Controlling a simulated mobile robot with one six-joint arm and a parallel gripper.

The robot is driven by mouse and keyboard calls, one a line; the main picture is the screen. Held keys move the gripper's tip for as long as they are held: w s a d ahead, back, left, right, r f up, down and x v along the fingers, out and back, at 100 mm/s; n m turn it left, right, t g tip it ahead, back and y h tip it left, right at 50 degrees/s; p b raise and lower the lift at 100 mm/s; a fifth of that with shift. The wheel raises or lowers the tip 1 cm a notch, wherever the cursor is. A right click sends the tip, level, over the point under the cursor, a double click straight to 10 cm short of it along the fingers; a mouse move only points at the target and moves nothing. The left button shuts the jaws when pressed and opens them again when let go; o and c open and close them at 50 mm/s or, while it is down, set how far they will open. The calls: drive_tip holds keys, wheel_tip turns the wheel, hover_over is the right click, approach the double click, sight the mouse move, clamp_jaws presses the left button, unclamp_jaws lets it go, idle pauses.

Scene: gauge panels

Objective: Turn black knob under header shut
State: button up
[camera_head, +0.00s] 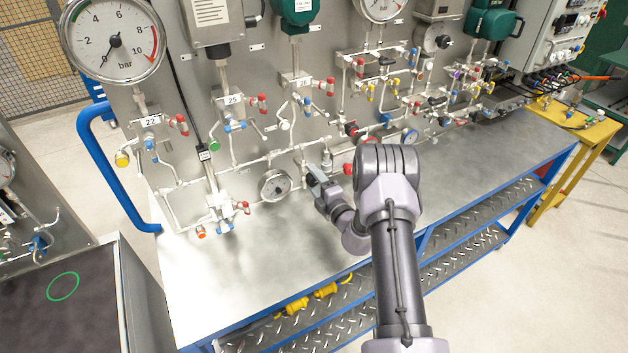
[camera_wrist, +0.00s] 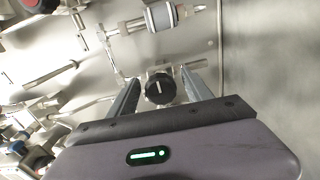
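My gripper (camera_wrist: 161,78) is open, with one finger on each side of the knob. Gaps show between the fingers and the knob, so it is not gripped. In the head view my gripper (camera_head: 318,180) is low at the panel, just below the long horizontal header pipe (camera_head: 262,157). I cannot make out the knob clearly there; my gripper and wrist cover that area.
A small round gauge (camera_head: 274,185) sits close left of my gripper. Red-handled valves (camera_head: 331,86) and thin pipes crowd the panel above. The metal bench top (camera_head: 255,255) below is clear. A blue rail (camera_head: 110,170) stands at the left edge.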

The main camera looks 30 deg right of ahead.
drive_tip(key=s, duration=1.7)
drive_tip(key=shift+s+d, duration=0.2)
drive_tip(key=shift+d, duration=0.05)
